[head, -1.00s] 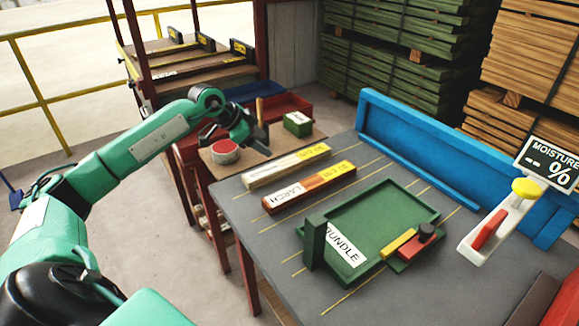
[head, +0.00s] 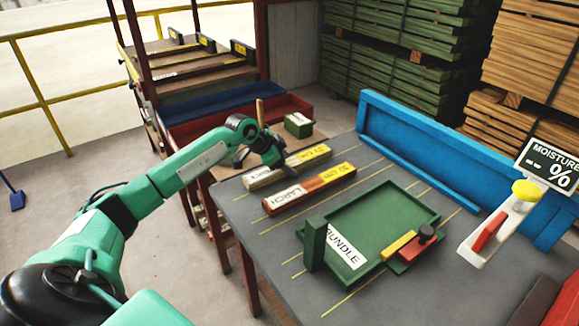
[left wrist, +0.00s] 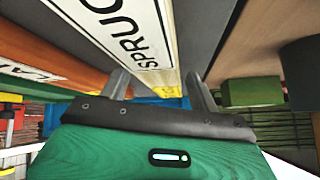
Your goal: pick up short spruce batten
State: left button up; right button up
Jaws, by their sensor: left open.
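The pale spruce batten (head: 307,157) lies on the grey table, with a yellow label at its right end. Its white SPRUCE label (left wrist: 143,35) shows large in the left wrist view. My left gripper (head: 277,166) is open over the middle of the batten and hides part of it. In the left wrist view its two fingers (left wrist: 157,85) stand apart on either side of the batten in the picture. I cannot tell whether they reach down beside it. My right gripper is not in view.
An orange-brown larch batten (head: 310,188) lies parallel, just nearer. A green bundle tray (head: 365,270) stands to the right. A blue fence (head: 420,142) lines the back, and a moisture meter (head: 505,215) stands at right. A small green box (head: 298,125) sits beyond the batten.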

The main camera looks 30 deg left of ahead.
pick_arm(q)
jog(key=c, duration=1)
jog(key=shift+r, duration=0.1)
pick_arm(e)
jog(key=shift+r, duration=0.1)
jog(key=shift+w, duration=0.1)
